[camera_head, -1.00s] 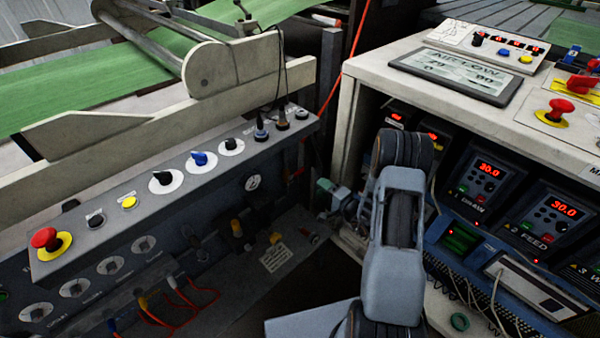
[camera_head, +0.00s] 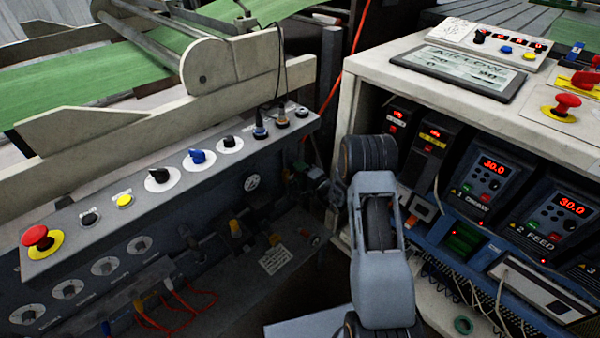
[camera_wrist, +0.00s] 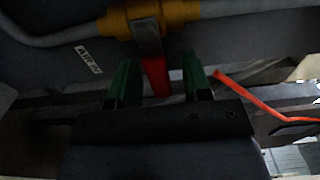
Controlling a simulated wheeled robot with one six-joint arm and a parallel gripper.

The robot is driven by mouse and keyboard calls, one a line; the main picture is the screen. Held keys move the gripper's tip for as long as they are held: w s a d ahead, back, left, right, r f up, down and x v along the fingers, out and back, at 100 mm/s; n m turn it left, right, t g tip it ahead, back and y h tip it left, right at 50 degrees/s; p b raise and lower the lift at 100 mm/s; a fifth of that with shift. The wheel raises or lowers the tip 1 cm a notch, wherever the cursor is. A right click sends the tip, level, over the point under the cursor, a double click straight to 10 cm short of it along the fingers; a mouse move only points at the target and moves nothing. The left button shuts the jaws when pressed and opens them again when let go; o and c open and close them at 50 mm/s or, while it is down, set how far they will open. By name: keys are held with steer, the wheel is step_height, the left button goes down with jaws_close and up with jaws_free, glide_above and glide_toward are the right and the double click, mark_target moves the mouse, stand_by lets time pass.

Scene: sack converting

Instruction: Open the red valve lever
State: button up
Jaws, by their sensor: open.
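The red valve lever (camera_wrist: 156,78) hangs down below a yellow valve body (camera_wrist: 150,14) on a grey pipe in the wrist view, under a metal bracket. My gripper (camera_wrist: 160,80) is open, with its two green fingers pointing toward the valve. The lever shows between the fingers, nearer the left one. I cannot tell whether either finger touches it. In the head view my arm reaches down between the two consoles, and the gripper and the lever are not clearly visible there.
A label (camera_wrist: 88,60) sits left of the valve. An orange-red cable (camera_wrist: 250,98) runs just right of the right finger. In the head view a button console (camera_head: 160,185) stands left of my arm and a cabinet with red displays (camera_head: 490,180) stands right.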

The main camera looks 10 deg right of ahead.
steer(key=shift+c, duration=0.3)
jaws_close()
